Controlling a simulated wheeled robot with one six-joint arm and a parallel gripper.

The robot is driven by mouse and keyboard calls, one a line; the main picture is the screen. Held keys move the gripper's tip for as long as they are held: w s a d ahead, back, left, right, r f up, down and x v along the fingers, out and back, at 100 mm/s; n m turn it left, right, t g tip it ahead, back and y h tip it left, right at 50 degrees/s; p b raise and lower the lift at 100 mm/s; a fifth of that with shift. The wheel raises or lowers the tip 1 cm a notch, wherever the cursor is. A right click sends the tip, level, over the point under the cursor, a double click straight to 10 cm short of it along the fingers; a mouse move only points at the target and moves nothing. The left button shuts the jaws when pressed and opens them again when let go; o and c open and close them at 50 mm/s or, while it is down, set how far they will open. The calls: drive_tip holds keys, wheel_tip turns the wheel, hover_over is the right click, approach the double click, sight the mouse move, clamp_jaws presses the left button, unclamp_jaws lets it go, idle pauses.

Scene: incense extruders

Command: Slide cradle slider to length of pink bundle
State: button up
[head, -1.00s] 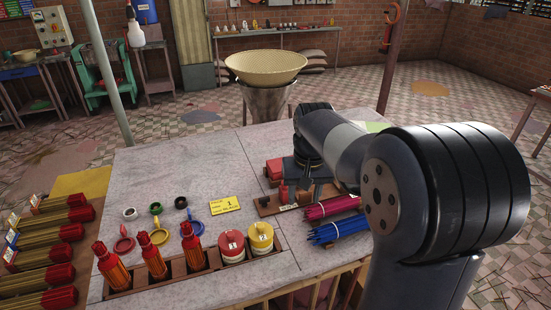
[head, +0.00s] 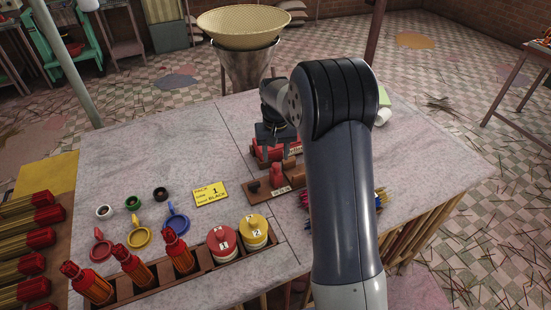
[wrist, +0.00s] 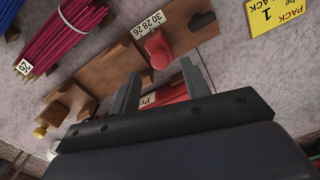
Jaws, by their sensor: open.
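The wooden cradle (head: 256,188) lies on the grey table, with a red slider (head: 277,175) standing on it near a white number scale. In the wrist view the slider's red knob (wrist: 156,50) is beside the scale (wrist: 147,24), which reads 30, 28, 26. The knob appears just beyond the fingertips; contact cannot be told.
A red labelled object (wrist: 165,97) shows between the fingers' bases. A blue bundle (wrist: 14,14) lies beyond the pink one. A yellow card (head: 211,193) lies left of the cradle. Red and yellow tubs (head: 254,232) and orange bottles stand in a front rack. The table's back left is clear.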

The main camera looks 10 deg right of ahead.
sight(276, 165)
drive_tip(key=shift+f, duration=1.65)
clamp_jaws()
